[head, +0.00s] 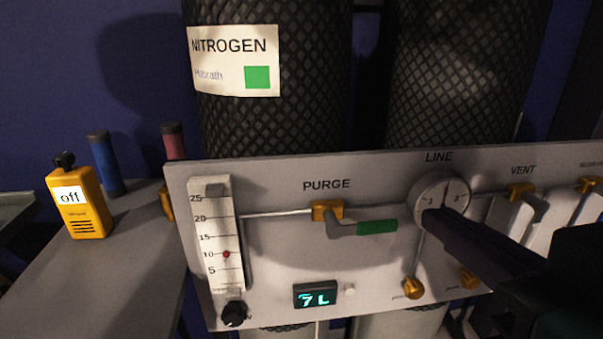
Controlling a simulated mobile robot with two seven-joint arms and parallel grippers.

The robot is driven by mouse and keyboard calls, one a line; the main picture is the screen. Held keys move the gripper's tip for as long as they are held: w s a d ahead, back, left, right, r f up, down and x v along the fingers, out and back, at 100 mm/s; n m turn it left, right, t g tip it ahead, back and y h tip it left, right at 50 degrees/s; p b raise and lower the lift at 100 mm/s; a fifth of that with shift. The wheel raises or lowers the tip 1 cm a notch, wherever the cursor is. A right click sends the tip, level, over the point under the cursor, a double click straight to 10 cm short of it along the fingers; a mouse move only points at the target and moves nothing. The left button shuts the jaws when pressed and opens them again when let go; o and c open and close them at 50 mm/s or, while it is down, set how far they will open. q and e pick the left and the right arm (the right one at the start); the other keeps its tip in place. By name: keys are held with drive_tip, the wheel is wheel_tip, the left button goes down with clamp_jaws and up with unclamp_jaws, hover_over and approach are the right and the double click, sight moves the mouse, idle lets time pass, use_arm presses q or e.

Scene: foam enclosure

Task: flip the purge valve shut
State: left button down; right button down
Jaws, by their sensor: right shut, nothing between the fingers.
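The purge valve (327,210) is a yellow-orange body on the grey panel, under the word PURGE. Its grey lever with a green grip (376,227) points right, roughly level and dipping slightly, about along the thin pipe's direction. My right gripper (432,217) comes in from the lower right. Its dark fingers are shut and empty. Their tips are right of the green grip, apart from it in the picture, and cover the lower part of the LINE gauge (450,190). I cannot tell how far they stand from the panel. My left gripper is out of view.
The flow tube (217,240) has a red float near 10 and a black knob below. The vent valve (521,192) and small orange knobs are at right. A yellow meter (77,203) marked off stands on the left bench.

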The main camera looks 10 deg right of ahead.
drive_tip(key=shift+w, duration=0.1)
drive_tip(key=b, duration=0.1)
hover_over(393, 224)
drive_tip(key=s+a, duration=0.1)
drive_tip(key=s, duration=0.1)
wheel_tip(393, 224, down, 2)
drive_tip(key=shift+s+a+f+b, duration=0.15)
drive_tip(key=shift+f+b, duration=0.3)
drive_tip(key=shift+f, duration=0.65)
drive_tip(key=shift+w+a+f+b, duration=0.1)
drive_tip(key=shift+f+b, duration=0.35)
drive_tip(key=shift+f, duration=0.65)
drive_tip(key=shift+d+f+m, duration=0.15)
drive_tip(key=shift+f+m, duration=0.1)
drive_tip(key=shift+m, duration=0.15)
